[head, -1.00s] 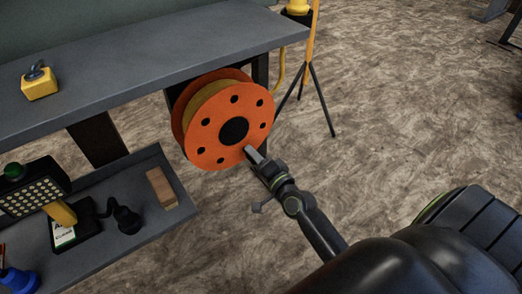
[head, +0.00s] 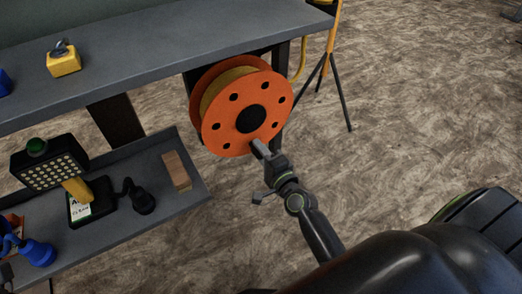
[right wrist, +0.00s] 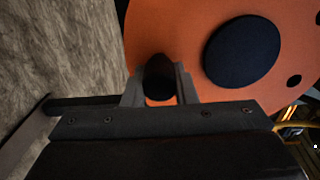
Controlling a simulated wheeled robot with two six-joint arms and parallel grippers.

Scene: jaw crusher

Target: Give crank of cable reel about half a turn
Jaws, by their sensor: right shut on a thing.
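The cable reel (head: 222,129) has orange flanges, a black hub (head: 251,119) and a ring of holes, and hangs at the end of the workbench. My right gripper (head: 259,147) is at the lower front face of the reel, just below the hub. In the right wrist view my right gripper (right wrist: 160,88) is shut on the dark crank knob (right wrist: 158,74), which stands between its two fingers beside the hub. In the head view the fingers hide the knob. My left gripper is in neither view.
The workbench top (head: 150,65) runs above and left of the reel, with a yellow block (head: 64,64) on it. A lower shelf (head: 185,205) holds a lamp (head: 48,165), a wooden block (head: 177,170) and other tools. A tripod (head: 343,95) stands behind the reel. Floor to the right is open.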

